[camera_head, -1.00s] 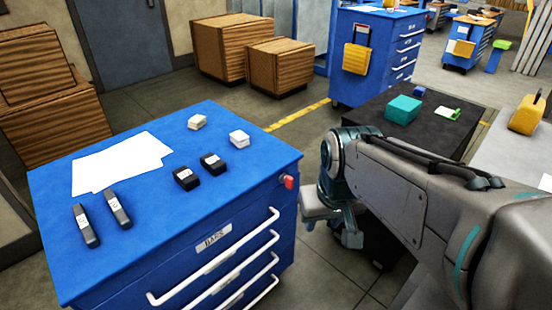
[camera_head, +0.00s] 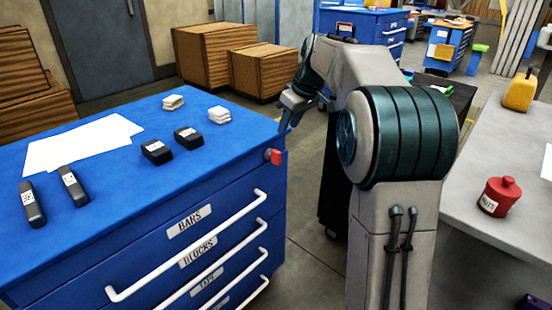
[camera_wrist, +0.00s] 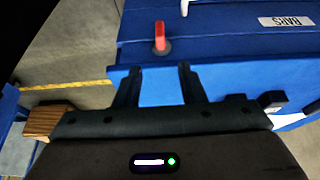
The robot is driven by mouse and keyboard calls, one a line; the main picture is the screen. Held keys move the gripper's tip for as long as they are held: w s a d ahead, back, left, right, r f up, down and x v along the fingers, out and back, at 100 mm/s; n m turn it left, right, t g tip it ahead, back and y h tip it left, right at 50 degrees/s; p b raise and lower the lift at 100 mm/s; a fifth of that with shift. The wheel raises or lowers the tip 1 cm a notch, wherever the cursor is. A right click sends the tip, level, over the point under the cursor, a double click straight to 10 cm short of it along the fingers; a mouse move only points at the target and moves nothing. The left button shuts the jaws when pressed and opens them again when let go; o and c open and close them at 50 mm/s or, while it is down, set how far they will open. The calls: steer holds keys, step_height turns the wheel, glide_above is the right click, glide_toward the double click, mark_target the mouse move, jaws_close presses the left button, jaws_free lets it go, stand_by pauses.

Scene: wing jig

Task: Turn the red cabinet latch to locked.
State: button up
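The red latch (camera_head: 273,156) is on the front of the blue cabinet (camera_head: 120,235), near its upper right corner. In the wrist view the latch (camera_wrist: 160,36) is a short red handle on a round dark base, pointing up in that tilted picture. My gripper (camera_head: 289,112) is above the cabinet's right corner, behind the latch in the head view. In the wrist view its two dark fingers (camera_wrist: 160,80) are spread apart, with blue cabinet top showing between them. The latch is beyond the fingertips, and nothing is held.
Dark blocks (camera_head: 172,146), white blocks (camera_head: 219,115), dark bars (camera_head: 50,195) and paper sheets (camera_head: 80,143) lie on the cabinet top. White drawer handles (camera_head: 190,245) project from its front. A grey table (camera_head: 480,235) with a red pot (camera_head: 499,196) stands at right.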

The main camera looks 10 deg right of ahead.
mark_target(277, 151)
steer(key=b+x, duration=0.2)
steer(key=x, duration=1)
steer(key=shift+f+b, duration=0.35)
jaws_close()
